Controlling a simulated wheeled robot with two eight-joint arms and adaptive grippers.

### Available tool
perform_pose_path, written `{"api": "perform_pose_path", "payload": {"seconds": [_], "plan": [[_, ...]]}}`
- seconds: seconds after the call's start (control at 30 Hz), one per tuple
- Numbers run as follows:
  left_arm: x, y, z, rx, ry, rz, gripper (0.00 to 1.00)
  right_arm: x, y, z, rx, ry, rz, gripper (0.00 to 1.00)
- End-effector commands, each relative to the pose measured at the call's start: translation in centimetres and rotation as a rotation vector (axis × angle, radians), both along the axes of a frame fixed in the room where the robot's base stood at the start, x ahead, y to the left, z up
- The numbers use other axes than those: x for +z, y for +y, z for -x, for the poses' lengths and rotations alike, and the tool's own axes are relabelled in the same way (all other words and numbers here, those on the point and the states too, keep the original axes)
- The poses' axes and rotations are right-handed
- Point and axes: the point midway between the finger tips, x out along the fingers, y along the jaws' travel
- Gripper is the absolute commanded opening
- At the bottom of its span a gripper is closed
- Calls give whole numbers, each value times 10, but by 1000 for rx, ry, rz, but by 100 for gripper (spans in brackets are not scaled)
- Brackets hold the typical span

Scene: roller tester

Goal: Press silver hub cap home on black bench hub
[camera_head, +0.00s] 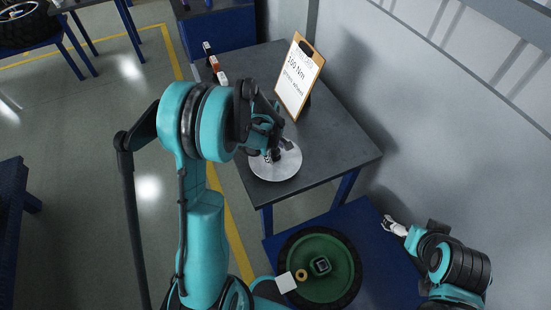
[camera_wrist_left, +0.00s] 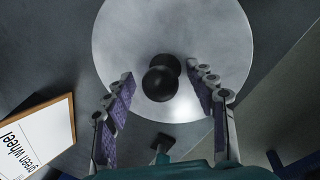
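The silver hub cap (camera_head: 275,168) is a round, pale disc on the grey bench, partly covered by my left gripper. In the left wrist view the silver hub cap (camera_wrist_left: 200,35) has a black knob (camera_wrist_left: 161,80) standing on its face. My left gripper (camera_head: 279,148) is over the disc. In the left wrist view the left gripper (camera_wrist_left: 161,92) is open, with one finger on each side of the knob and gaps between. I cannot make out the black bench hub apart from this knob. My right gripper (camera_head: 393,227) is at the lower right, away from the cap; its opening is unclear.
The grey bench (camera_head: 335,150) carries a clipboard sign (camera_head: 299,77) behind the cap and small bottles (camera_head: 214,63) along its left edge. A wheel with a green centre (camera_head: 318,268) lies on a lower blue surface. A grey wall bounds the right.

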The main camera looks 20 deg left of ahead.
Motion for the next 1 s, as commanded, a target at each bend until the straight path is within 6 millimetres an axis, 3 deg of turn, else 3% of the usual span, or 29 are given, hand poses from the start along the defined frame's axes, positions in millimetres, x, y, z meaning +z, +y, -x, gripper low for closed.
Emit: {"api": "perform_pose_path", "payload": {"seconds": [0.1,0.3,0.77,1.0], "plan": [[1,0,0,0,0,1,53,1,0,0,0,0,0,100],[1,0,0,0,0,0,0,1,0,0,0,0,0,100],[3,0,0,0,0,0,0,2,0,0,0,0,0,100],[29,0,0,0,0,0,0,12,0,0,0,0,0,100]]}}
